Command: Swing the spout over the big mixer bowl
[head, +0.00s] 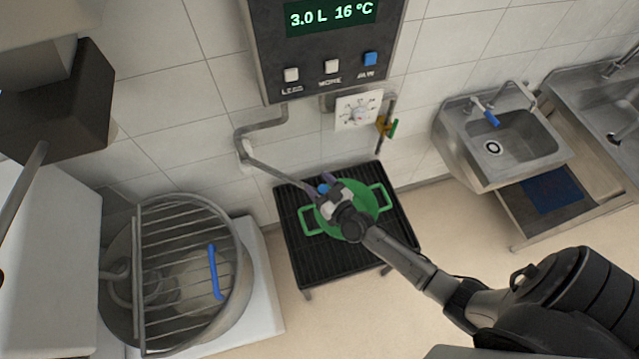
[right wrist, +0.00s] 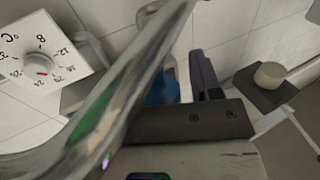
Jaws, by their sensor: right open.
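The spout (head: 285,175) is a bent grey metal pipe from the wall. Its outer end reaches over a green pot (head: 367,197) on a black slatted stand. My right gripper (head: 328,186) is open at this outer end, above the pot, beside a small blue part (head: 322,188). In the right wrist view, the shiny spout (right wrist: 115,100) crosses close to the camera, with the blue part (right wrist: 163,88) behind it and one dark finger (right wrist: 204,75) to its right. I cannot tell whether they touch. The big mixer bowl (head: 232,318), steel under a wire guard, stands at left. My left gripper is not visible.
A dark water panel (head: 325,50) hangs above the spout, with a white dial (head: 359,110) below it. The black stand (head: 300,255) is right of the mixer. A sink (head: 520,140) is on the right wall. Floor is clear between them.

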